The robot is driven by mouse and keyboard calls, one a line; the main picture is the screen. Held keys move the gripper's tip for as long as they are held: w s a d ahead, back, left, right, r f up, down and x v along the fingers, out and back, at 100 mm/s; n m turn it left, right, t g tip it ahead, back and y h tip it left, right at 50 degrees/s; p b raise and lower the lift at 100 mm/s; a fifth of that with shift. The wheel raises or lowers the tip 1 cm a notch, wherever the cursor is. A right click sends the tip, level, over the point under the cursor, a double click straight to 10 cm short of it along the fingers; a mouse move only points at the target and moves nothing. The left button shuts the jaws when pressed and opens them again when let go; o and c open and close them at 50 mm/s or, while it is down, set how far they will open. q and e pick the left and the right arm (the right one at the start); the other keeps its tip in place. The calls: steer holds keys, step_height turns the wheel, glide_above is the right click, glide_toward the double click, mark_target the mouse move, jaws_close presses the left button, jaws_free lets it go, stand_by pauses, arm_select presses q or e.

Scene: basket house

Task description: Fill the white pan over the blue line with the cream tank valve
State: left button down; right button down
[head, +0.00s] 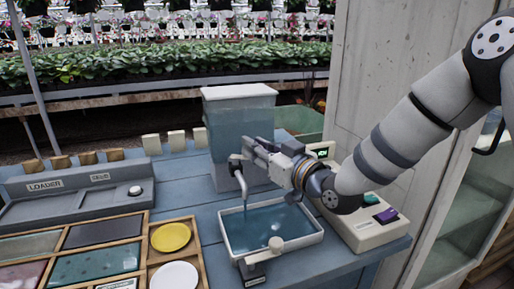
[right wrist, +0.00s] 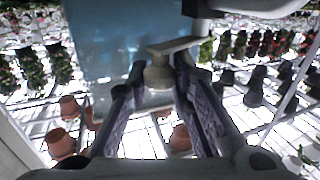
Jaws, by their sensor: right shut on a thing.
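A clear tank (head: 240,105) with a white lid and bluish water stands at the back of the blue table. The white pan (head: 319,238) sits in front of it with blue water inside; I cannot make out the blue line. A grey spout (head: 242,183) hangs over the pan's left part, and a thin bluish stream seems to fall from it. My right gripper (head: 252,150) is at the tank's front, shut on the cream tank valve (right wrist: 158,75), which shows between its fingers (right wrist: 155,95) in the right wrist view. My left gripper is out of view.
A cream handle (head: 264,252) sits at the pan's front rim. A cream box with buttons (head: 365,230) is right of the pan. A wooden tray (head: 147,240), a yellow dish (head: 171,237), a white dish (head: 174,276) and a grey loader panel (head: 75,195) lie left.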

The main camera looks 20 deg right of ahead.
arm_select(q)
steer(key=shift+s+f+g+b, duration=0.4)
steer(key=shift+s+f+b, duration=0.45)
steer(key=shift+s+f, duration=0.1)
arm_select(e)
steer(key=n+g+y, duration=0.1)
steer(key=y, duration=0.1)
steer(key=w+n+g+y, duration=0.1)
steer(key=n+y, duration=0.1)
steer(key=w+n+g+y, duration=0.1)
steer(key=n+g+y, duration=0.1)
steer(key=shift+w+d+f+y, duration=0.1)
steer(key=shift+w+d+y, duration=0.1)
steer(key=shift+d+y, duration=0.1)
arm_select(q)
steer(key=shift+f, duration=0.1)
arm_select(e)
steer(key=shift+n+g, duration=0.3)
steer(key=shift+g, duration=0.1)
steer(key=c, duration=1.4)
jaws_free()
steer(key=shift+a, duration=0.1)
steer(key=shift+c, duration=0.2)
